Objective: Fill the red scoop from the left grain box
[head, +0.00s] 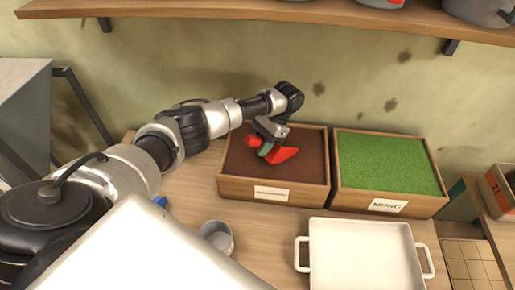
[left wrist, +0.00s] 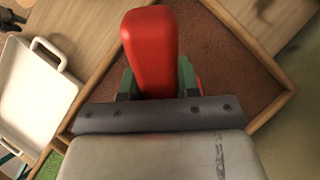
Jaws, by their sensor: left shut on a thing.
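The red scoop (head: 282,155) is over the left grain box (head: 272,202), a wooden box filled with brown grain. My left gripper (head: 265,148) is shut on the scoop, with its green fingers around the handle. In the left wrist view, the scoop's red handle (left wrist: 150,50) points up between the gripper's fingers (left wrist: 158,88), with the brown grain (left wrist: 225,60) behind it. I cannot tell whether the scoop touches the grain or holds any; its bowl is mostly hidden there. My right gripper is not in view.
A second wooden box with green contents (head: 392,205) stands close on the right. A white two-handled tray (head: 365,255) and a grey cup (head: 217,236) are in front on the wooden table. A shelf (head: 300,14) with pots runs above.

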